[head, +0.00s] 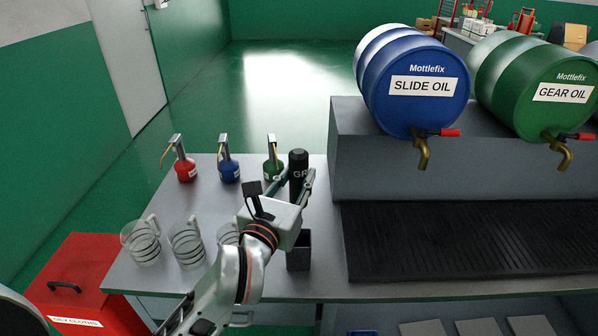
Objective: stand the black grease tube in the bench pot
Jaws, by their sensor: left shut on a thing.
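The black grease tube (298,166) stands roughly upright with its cap up, and pale letters starting "GR" show on its side. My left gripper (294,187) is shut on the tube, with a finger on each side of it. The gripper body hides the tube's lower part. The bench pot (299,256) is a dark, square-sided pot on the bench near its front edge. It shows just below the gripper in the picture, and the gripper partly covers its top. The tube is outside the pot. My right gripper is not in view.
Red (186,170), blue (230,172) and green (273,171) oil cans stand at the back of the bench (205,208). Clear jugs (141,246) stand at the front left. A dark ribbed tray (460,240) and raised oil drums (412,95) are right.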

